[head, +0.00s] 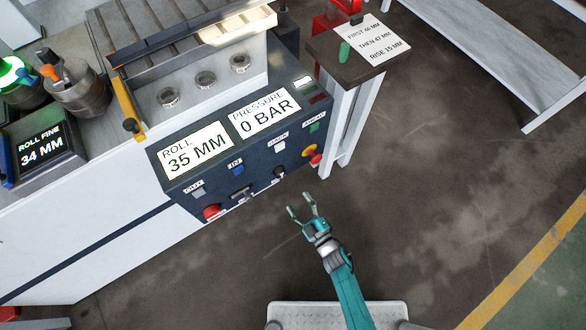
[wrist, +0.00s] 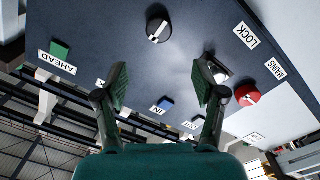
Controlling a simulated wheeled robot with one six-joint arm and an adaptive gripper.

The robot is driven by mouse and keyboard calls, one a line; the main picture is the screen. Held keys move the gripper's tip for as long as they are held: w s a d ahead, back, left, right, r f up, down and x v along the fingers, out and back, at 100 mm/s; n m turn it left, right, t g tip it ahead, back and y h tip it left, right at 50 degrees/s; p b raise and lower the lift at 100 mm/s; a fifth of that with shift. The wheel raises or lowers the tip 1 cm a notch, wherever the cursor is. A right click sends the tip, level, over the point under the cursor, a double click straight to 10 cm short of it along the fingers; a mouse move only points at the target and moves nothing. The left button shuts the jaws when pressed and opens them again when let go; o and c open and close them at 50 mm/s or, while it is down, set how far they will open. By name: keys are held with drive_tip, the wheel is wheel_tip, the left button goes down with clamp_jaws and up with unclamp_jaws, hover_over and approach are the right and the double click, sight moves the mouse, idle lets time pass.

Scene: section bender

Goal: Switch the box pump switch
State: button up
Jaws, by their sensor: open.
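The control box (head: 225,165) has a dark front panel with several buttons and knobs. A black rotary knob with a pale pointer mark (head: 279,173) sits on its lower right part; it also shows in the wrist view (wrist: 158,25), top centre. I cannot read a pump label, so I cannot tell for sure that this knob is the pump switch. My gripper (head: 301,205) is open and empty, apart from the panel, just below and right of the knob in the head view. In the wrist view its fingers (wrist: 163,78) spread below the knob.
Nearby are a red mains knob (head: 211,212), a lock switch (head: 240,193), a red-and-yellow knob (head: 310,152) and blue (head: 237,169) and green (head: 314,127) buttons. Displays read roll 35 MM (head: 196,150) and pressure 0 BAR (head: 265,112). A side table (head: 345,66) stands right; floor in front is clear.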

sight(282, 175)
drive_tip(key=shift+n, duration=0.3)
drive_tip(key=x, duration=1.2)
drive_tip(key=shift+w+d+f, duration=0.15)
drive_tip(key=shift+w, duration=0.1)
drive_tip(key=c, duration=1.1)
